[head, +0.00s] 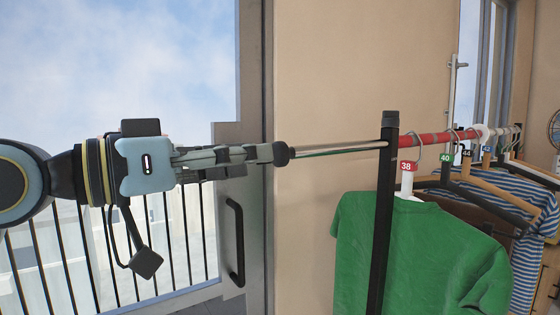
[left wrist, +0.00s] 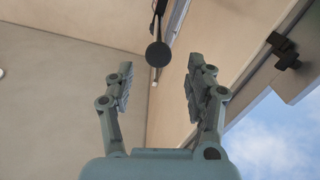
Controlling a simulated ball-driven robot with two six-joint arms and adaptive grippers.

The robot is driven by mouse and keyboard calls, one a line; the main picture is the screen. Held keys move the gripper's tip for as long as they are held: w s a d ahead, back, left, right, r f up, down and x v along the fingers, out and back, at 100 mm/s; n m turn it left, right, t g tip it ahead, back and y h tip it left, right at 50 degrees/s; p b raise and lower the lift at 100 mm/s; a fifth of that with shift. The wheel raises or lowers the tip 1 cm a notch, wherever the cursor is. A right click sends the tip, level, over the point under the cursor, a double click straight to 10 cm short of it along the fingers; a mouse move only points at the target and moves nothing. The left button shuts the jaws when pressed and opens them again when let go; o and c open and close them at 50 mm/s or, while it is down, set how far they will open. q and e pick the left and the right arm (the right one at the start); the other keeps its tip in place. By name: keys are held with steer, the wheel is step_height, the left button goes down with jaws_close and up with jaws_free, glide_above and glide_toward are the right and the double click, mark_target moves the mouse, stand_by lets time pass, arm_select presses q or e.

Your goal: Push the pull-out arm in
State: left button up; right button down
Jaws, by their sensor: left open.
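The pull-out arm (head: 335,149) is a thin metal rod that sticks out to the left from the top of the clothes rack's black post (head: 384,215). It ends in a round black knob (head: 282,153). My left gripper (head: 265,153) is level with the rod in the head view, its fingertips close to the knob. In the left wrist view the knob (left wrist: 158,54) shows end-on, beyond and between the two spread fingers. The left gripper (left wrist: 158,78) is open and empty. I cannot tell whether a finger touches the knob. My right gripper is not in view.
A red rail (head: 430,139) runs back from the post with several hangers. A green shirt (head: 420,255) and a striped shirt (head: 530,215) hang there. A glass door with a black handle (head: 234,242) stands behind my left gripper. Bare wall (head: 325,60) lies behind the rod.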

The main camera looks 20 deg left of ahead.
mark_target(275, 154)
arm_select(q)
steer(key=shift+p+x, duration=0.45)
steer(key=shift+x, duration=2.45)
steer(key=shift+c, duration=0.3)
jaws_close()
